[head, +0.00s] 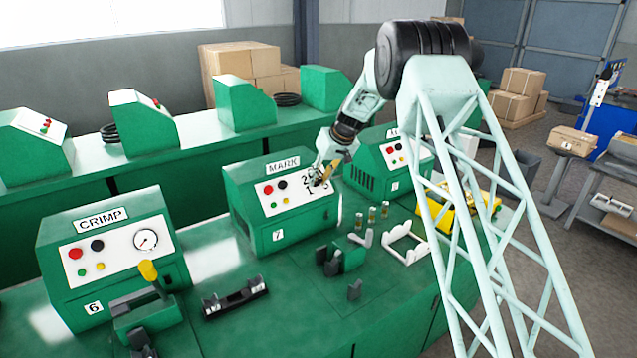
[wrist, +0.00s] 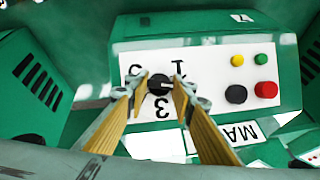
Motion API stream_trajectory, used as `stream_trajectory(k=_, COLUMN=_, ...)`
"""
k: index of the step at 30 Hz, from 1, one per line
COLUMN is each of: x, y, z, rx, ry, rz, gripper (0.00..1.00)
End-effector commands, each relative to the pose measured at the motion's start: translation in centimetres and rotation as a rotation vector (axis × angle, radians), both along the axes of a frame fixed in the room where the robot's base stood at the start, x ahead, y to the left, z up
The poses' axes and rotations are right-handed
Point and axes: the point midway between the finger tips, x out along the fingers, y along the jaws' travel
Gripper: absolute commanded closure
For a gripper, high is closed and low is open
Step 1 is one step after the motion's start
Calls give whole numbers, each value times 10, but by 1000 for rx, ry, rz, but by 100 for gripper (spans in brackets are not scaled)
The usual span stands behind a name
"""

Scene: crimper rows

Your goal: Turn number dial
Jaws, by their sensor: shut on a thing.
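The number dial (wrist: 160,81) is a small black knob with a light mark on the white panel of the green MARK machine (head: 284,228). Printed digits stand around it; a 1 and a 3 can be read in the wrist view. My gripper (wrist: 158,88) has its two yellow-sided fingers on either side of the knob, shut on it. In the head view my gripper (head: 321,176) is at the right part of the MARK panel and hides most of the dial. I cannot tell exactly which digit the mark points to.
Red, black, yellow and green buttons (wrist: 252,78) share the panel. The CRIMP machine (head: 110,255) stands to the left and another green machine (head: 372,180) to the right. Small fixtures (head: 340,260) and a white bracket (head: 404,246) sit on the bench in front.

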Motion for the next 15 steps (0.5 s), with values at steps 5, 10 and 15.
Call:
stream_trajectory(k=5, x=1, y=-2, z=-2, rx=79, ry=65, rz=-94, gripper=88)
stream_trajectory(k=10, x=0, y=-1, z=-1, rx=132, ry=107, rz=-155, gripper=88)
stream_trajectory(k=15, x=0, y=-1, z=-1, rx=160, ry=130, rz=-189, gripper=88)
